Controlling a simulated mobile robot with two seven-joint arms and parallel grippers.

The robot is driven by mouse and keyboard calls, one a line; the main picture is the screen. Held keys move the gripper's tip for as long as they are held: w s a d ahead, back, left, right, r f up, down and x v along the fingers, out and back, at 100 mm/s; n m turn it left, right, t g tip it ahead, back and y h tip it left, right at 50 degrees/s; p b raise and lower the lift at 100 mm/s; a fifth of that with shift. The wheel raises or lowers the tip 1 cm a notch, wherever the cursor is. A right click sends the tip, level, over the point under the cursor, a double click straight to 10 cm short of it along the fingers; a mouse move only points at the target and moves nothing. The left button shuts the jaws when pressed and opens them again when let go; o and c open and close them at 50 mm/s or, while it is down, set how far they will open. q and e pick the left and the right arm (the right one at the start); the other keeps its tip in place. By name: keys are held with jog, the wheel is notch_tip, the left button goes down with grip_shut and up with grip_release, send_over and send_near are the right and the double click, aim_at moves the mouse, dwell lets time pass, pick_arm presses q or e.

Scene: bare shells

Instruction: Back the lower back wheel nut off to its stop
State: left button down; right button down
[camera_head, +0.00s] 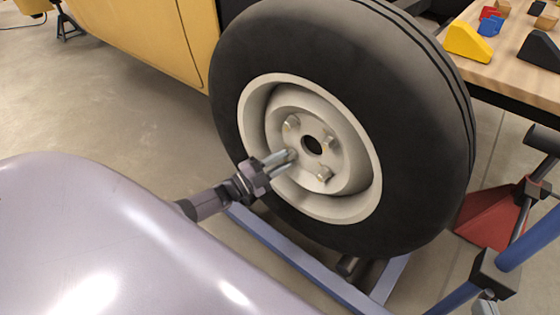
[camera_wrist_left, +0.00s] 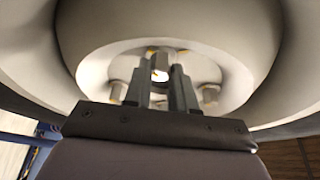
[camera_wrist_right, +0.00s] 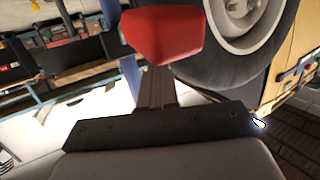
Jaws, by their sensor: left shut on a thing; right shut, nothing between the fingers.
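The wheel (camera_head: 262,48) is a black tyre on a cream rim, with several nuts around a dark centre hole. My left gripper (camera_head: 288,156) is at the hub, its fingers shut on the lower left wheel nut as seen in the head view. The left wrist view shows this nut (camera_wrist_left: 160,74) between the fingertips, partly hidden by them. Other nuts are free: upper left (camera_head: 292,123), upper right (camera_head: 331,141) and lower right (camera_head: 324,174). My right gripper (camera_wrist_right: 157,88) is shut and empty, away from the wheel's hub. I cannot tell the held nut's turn.
A yellow car body (camera_head: 150,35) is behind the wheel. A blue frame (camera_head: 300,259) lies under it. A red stand (camera_head: 490,218) is at the right; a red thing (camera_wrist_right: 162,35) appears ahead of my right gripper. A wooden bench (camera_head: 510,77) holds coloured blocks at upper right.

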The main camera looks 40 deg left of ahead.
pick_arm(q)
jog(key=shift+n, duration=0.3)
jog(key=c, duration=0.9)
grip_release()
jog(key=shift+c, duration=0.2)
jog(key=p+v, duration=0.1)
jog(key=v, duration=0.6)
pick_arm(e)
jog(key=shift+w+a+f+g, duration=0.15)
jog(key=shift+a+f+g, duration=0.05)
jog(key=shift+a+g, duration=0.15)
pick_arm(q)
jog(key=shift+f, duration=0.1)
pick_arm(e)
jog(key=shift+m, duration=0.3)
jog(key=shift+r, duration=0.2)
